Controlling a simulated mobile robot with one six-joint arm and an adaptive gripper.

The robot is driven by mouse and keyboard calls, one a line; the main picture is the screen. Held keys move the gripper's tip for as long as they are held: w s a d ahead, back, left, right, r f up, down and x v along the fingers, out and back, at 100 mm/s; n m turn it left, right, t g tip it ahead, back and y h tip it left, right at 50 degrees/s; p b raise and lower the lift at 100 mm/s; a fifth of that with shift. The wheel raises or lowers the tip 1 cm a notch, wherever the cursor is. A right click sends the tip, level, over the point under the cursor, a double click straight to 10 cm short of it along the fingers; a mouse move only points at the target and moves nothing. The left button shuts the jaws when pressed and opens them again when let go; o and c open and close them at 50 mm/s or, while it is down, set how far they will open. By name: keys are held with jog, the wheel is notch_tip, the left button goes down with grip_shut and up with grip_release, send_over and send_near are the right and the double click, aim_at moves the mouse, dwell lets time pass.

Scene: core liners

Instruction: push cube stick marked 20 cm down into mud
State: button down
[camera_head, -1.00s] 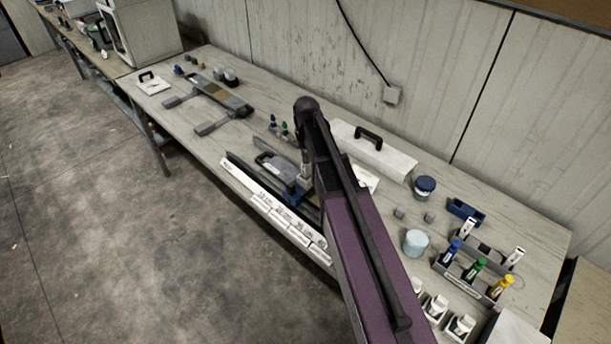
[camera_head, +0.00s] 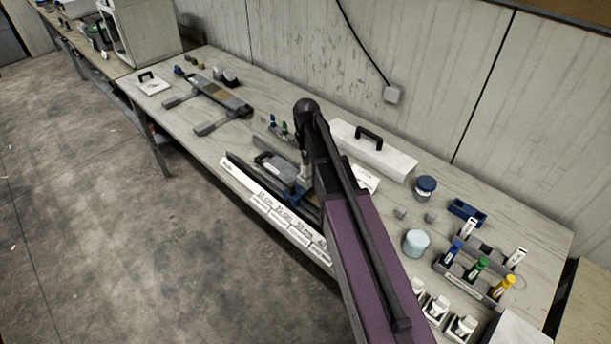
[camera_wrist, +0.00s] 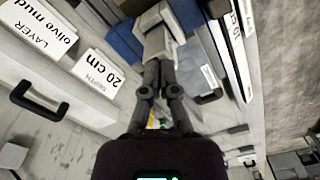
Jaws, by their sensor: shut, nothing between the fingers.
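My gripper (camera_wrist: 160,72) is shut and empty in the wrist view. Its fingertips are at the near end of a pale grey block-like piece (camera_wrist: 158,42), with blue blocks (camera_wrist: 122,42) beside it; I cannot tell whether they touch. No mark is readable on that piece, so I cannot tell whether it is the 20 cm cube stick. A card reading "20 cm" depth (camera_wrist: 100,75) and one reading "olive mud" layer (camera_wrist: 38,28) lie to the left. In the head view my arm hides most of the gripper. The mud is not clearly visible.
A long tray with a white labelled front (camera_head: 262,198) lies along the bench's front edge. A white case with a black handle (camera_head: 375,150) stands behind my arm. A pale blue jar (camera_head: 416,243) and a rack of coloured bottles (camera_head: 470,280) stand at right.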

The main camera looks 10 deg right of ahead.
jog(key=shift+f+b, duration=0.3)
jog(key=shift+f, duration=0.05)
dwell(0.4)
jog(key=shift+r, duration=0.2)
jog(key=shift+r+p, duration=3.35)
jog(key=shift+p, duration=0.2)
jog(key=s+f+b, duration=0.4)
jog(key=s, duration=0.6)
jog(key=s+f+b, duration=0.5)
jog(key=s, duration=0.5)
jog(key=shift+a+f+m, duration=0.15)
jog(key=shift+f+m, duration=0.1)
jog(key=shift+m, duration=0.15)
